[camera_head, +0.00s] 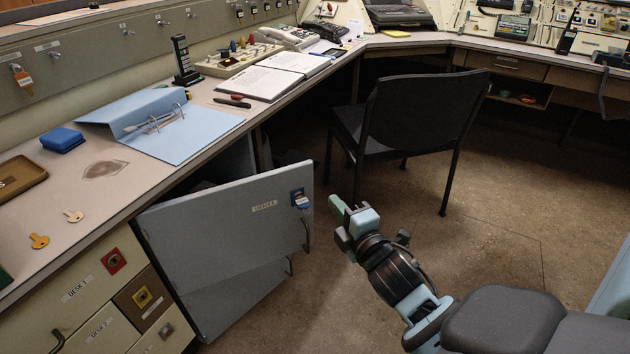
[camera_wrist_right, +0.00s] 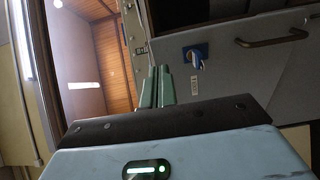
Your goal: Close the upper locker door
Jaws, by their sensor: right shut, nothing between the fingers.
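The upper locker door (camera_head: 225,222) is a grey panel below the desk top, standing open. It has a label, a blue lock (camera_head: 298,198) with a key, and a dark handle (camera_head: 308,236) near its free edge. My right gripper (camera_head: 337,204) is shut and empty, just right of that edge; I cannot tell whether it touches the door. In the right wrist view its green fingers (camera_wrist_right: 159,74) point up beside the door (camera_wrist_right: 222,85), with the lock (camera_wrist_right: 195,54) and handle (camera_wrist_right: 272,40) to their right. My left gripper is not in view.
A lower locker door (camera_head: 235,303) also stands open beneath the upper one. A black chair (camera_head: 420,115) stands behind my right gripper. The desk top (camera_head: 60,200) above the doors holds keys, a blue binder (camera_head: 170,125) and a tray.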

